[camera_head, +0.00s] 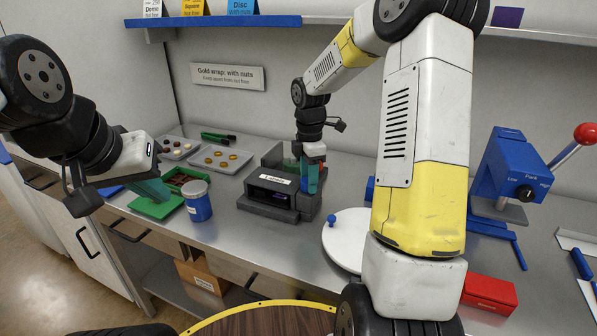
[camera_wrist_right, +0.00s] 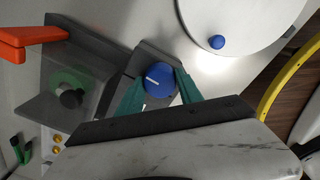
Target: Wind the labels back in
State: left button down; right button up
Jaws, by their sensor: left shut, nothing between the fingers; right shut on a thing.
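A dark grey label machine (camera_head: 270,211) stands on the steel counter, with a dark front window and a small white strip in it. In the right wrist view, it shows a clear cover over a green roll (camera_wrist_right: 70,80) with a black hub. A round blue knob (camera_wrist_right: 159,80) with a white line sits at its end. My right gripper (camera_head: 306,172) is shut on this knob, one teal finger on each side. My left gripper (camera_head: 152,189) is shut and empty above a green tray (camera_head: 152,209) at the left. How much label is out is not clear.
A blue jar (camera_head: 198,205) with a white lid stands left of the machine. Trays of chocolates lie behind it. A white turntable (camera_head: 345,240) with a blue peg is to the right, then a red box (camera_head: 489,293) and a blue lever press (camera_head: 510,175).

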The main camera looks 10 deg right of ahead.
dwell(0.3)
jog(key=o, duration=1.4)
jog(key=shift+c, duration=0.2)
jog(key=shift+r, duration=3.9)
jog(key=shift+r, duration=0.1)
jog(key=s+a+r+m+t+y, duration=0.1)
jog(key=s+r+m+t, duration=0.2)
jog(key=s+m, duration=0.6)
jog(key=s+a+r+m+t+y, duration=0.1)
jog(key=s+r+m+t, duration=0.2)
jog(key=s+r+m, duration=0.3)
jog(key=s+m, duration=0.4)
jog(key=s, duration=0.5)
jog(key=shift+a, duration=0.2)
